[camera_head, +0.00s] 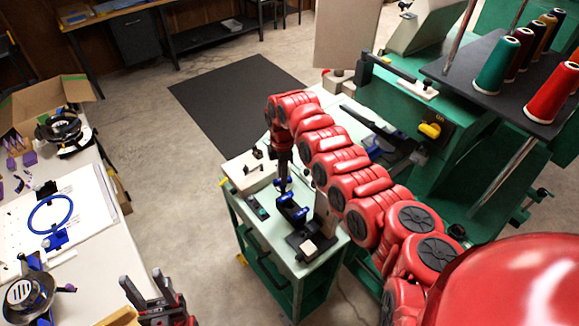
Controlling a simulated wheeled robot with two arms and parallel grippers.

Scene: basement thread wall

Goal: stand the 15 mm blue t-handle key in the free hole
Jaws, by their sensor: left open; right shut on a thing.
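My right gripper (285,186) reaches down over the pale green top of a green cart (272,232). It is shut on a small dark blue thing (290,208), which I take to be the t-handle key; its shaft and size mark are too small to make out. A beige block (243,172) with dark upright pieces on it stands on the cart to the left of this gripper. I cannot make out a free hole. My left gripper (148,292) is open and empty at the bottom, beside the left table and far from the cart.
A dark block with a pale square (309,247) sits at the cart's front corner. A small green-and-black item (258,208) lies left of the gripper. The left table (95,262) holds a blue ring (50,214). Thread cones (496,65) stand on a shelf. A black mat (237,98) lies on clear floor.

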